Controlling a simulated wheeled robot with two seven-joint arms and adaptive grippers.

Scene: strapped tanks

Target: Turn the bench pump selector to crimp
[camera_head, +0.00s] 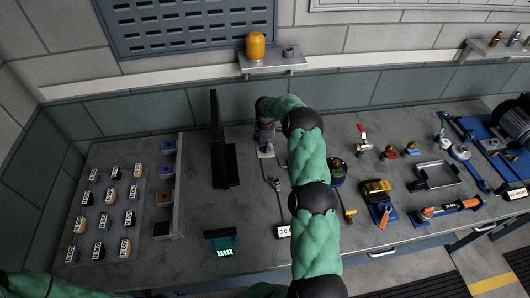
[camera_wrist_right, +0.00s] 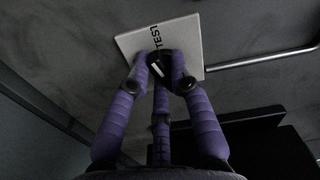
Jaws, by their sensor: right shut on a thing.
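The bench pump selector shows in the right wrist view as a small dark knob with a white mark (camera_wrist_right: 155,68) on a pale plate (camera_wrist_right: 188,40). The plate reads "TEST"; any other lettering is hidden by the fingers. My right gripper (camera_wrist_right: 159,66) has its purple fingers closed around the knob. In the head view the right gripper (camera_head: 265,140) reaches down to the same small plate (camera_head: 267,153) at the back middle of the bench. The word crimp cannot be seen. My left gripper is out of view.
A dark upright panel (camera_head: 218,140) stands just left of the selector. A pipe (camera_wrist_right: 265,57) runs from the plate, and a small display (camera_head: 284,231) sits nearer. Labelled blocks (camera_head: 105,210) fill the left; tools and a grey tray (camera_head: 437,175) lie to the right.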

